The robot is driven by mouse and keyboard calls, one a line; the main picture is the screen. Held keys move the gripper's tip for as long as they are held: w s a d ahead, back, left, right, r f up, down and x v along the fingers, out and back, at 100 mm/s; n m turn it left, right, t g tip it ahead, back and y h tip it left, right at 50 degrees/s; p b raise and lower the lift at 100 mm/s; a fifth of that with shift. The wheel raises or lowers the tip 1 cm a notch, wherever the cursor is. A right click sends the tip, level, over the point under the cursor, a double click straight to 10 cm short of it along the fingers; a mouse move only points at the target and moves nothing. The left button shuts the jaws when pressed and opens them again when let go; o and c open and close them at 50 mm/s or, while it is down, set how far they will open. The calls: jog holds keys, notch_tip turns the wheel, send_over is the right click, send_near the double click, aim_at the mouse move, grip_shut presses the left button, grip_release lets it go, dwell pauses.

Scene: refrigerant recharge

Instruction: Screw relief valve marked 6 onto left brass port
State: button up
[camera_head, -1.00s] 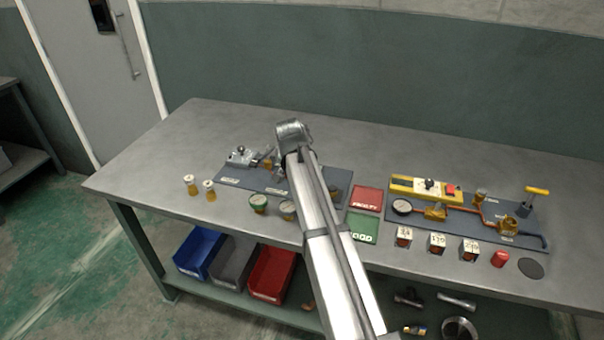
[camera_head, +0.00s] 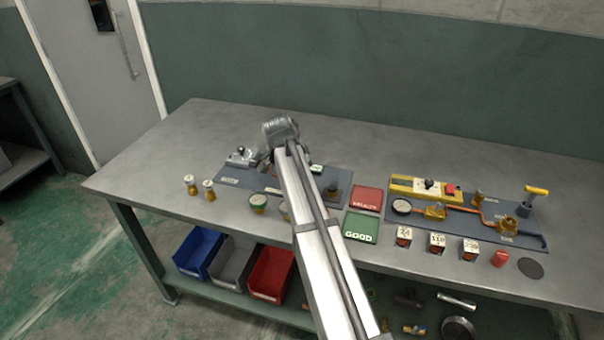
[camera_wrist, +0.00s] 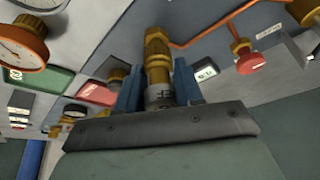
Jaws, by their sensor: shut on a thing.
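My gripper (camera_wrist: 158,68) shows blue fingers in the wrist view, shut on a valve with a silver, marked collar (camera_wrist: 160,95). Its mark is too blurred to read. A brass fitting (camera_wrist: 157,50) stands in line with the collar, beyond the fingertips. I cannot tell whether it belongs to the valve or is the port. In the head view my wrist and arm cover the fingers and part of the left blue-grey board (camera_head: 230,178); the left brass port cannot be made out there.
Two brass-and-white fittings (camera_head: 200,188) stand at the table's left front. A round green-rimmed gauge (camera_head: 258,203) lies before the board. A red pad (camera_head: 367,200) and green GOOD pad (camera_head: 361,228) lie right of it. The back table is clear.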

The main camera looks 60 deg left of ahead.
jog(key=shift+d+f+m+h, duration=0.15)
jog(key=shift+m+h, duration=0.15)
jog(key=shift+m, duration=0.2)
jog(key=shift+m, duration=0.4)
jog(key=o, duration=1.4)
jog(key=shift+r, duration=0.25)
jog(key=shift+r, duration=3.35)
